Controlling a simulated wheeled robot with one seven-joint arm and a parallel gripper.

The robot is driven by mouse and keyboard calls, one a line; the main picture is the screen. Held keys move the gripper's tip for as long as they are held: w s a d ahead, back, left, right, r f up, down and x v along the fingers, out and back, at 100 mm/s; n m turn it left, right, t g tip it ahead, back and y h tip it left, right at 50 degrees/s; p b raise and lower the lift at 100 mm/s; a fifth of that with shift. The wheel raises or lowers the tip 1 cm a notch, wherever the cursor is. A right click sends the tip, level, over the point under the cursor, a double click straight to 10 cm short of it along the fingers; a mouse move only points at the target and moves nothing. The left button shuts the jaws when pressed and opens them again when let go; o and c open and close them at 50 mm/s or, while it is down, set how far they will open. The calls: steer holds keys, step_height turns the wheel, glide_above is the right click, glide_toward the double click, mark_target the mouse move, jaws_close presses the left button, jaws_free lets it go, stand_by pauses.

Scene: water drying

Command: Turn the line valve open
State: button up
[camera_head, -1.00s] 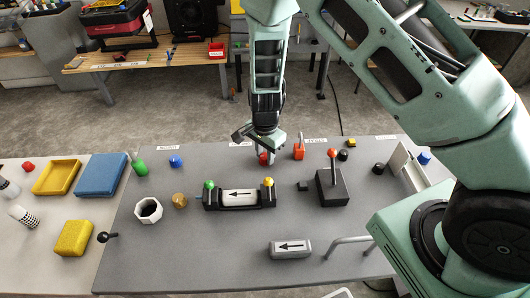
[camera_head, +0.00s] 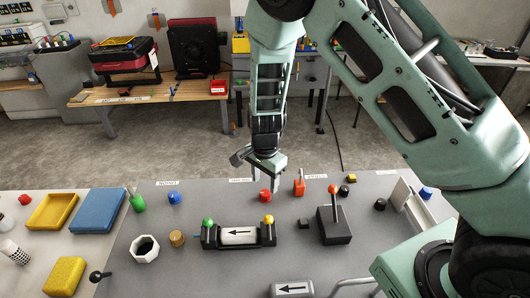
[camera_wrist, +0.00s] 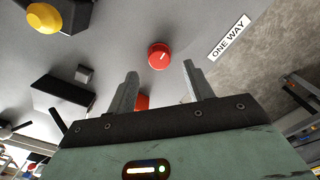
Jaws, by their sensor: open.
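A round red knob (camera_head: 265,196) stands on the grey table just below my gripper (camera_head: 264,172). In the wrist view the knob (camera_wrist: 159,55) carries a short white mark and lies just beyond and between the fingertips of my gripper (camera_wrist: 160,68). The fingers are apart, empty and not touching it. A white cartridge with a black arrow (camera_head: 239,236) sits in a black holder with a green knob (camera_head: 208,223) and a yellow knob (camera_head: 268,220). Which part is the line valve is not labelled legibly.
An orange-red upright piece (camera_head: 299,187) and a black box with a red-tipped lever (camera_head: 333,224) stand right of the red knob. A "ONE WAY" label (camera_wrist: 229,37) lies beyond the knob. A second arrow block (camera_head: 292,289) is at the front. A white hollow nut (camera_head: 145,249) is at left.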

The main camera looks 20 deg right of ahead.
mark_target(265, 192)
step_height(265, 192, up, 13)
steer(key=shift+b, duration=0.45)
steer(key=s+a+r+n, duration=0.2)
steer(key=s+n, duration=0.4)
steer(key=s, duration=0.3)
steer(key=s+a+r+n, duration=0.2)
steer(key=s+n, duration=0.5)
steer(key=s, duration=0.2)
steer(key=s+a+r+n, duration=0.2)
steer(key=s+r+n, duration=0.1)
steer(key=s+n, duration=0.4)
steer(key=shift+s+a+y, duration=0.2)
steer(key=shift+s+y, duration=0.1)
steer(key=shift+s, duration=0.65)
steer(key=shift+r, duration=0.1)
